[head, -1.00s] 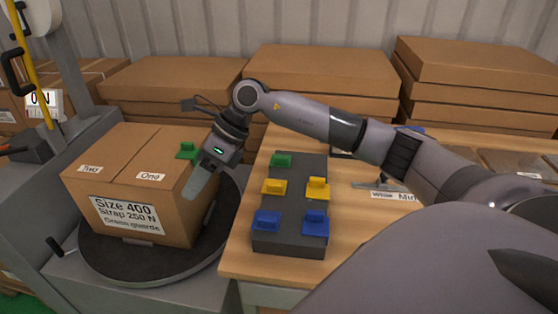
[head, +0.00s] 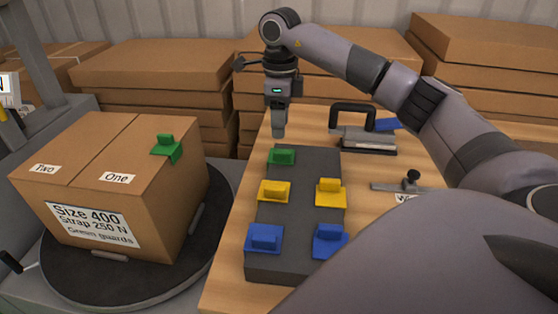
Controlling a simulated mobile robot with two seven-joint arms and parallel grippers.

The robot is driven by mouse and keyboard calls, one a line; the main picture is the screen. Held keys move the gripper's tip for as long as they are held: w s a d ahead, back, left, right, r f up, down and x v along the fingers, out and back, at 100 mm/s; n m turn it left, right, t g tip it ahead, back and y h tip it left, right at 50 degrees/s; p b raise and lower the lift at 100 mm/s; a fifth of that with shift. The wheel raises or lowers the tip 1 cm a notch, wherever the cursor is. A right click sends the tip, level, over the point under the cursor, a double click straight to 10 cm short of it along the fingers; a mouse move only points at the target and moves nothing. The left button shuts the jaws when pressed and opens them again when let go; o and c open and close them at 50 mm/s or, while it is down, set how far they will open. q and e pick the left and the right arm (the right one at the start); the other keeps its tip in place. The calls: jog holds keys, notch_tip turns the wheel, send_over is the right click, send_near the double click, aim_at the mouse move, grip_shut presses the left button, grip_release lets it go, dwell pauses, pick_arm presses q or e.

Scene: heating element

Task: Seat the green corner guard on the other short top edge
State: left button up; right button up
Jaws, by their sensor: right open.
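A green corner guard (head: 167,148) sits on the right top edge of the cardboard box (head: 165,220), near the end marked One. Another green corner guard (head: 282,156) sits at the far left of the dark grey block (head: 288,212) on the table. The opposite, left top edge of the box by the Two label (head: 44,169) shows no guard. My right gripper (head: 279,132) points down just behind and above the green guard on the block, apart from it; its finger gap is hard to see from this side. My left gripper is not in view.
The block also holds yellow guards (head: 329,192) and blue guards (head: 264,238). The box stands on a round dark turntable (head: 120,285). Stacked flat cartons (head: 155,75) line the back.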

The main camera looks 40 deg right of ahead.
aim_at(281, 151)
notch_tip(281, 151, down, 7)
jog(key=shift+s, duration=0.1)
grip_shut()
dwell(0.3)
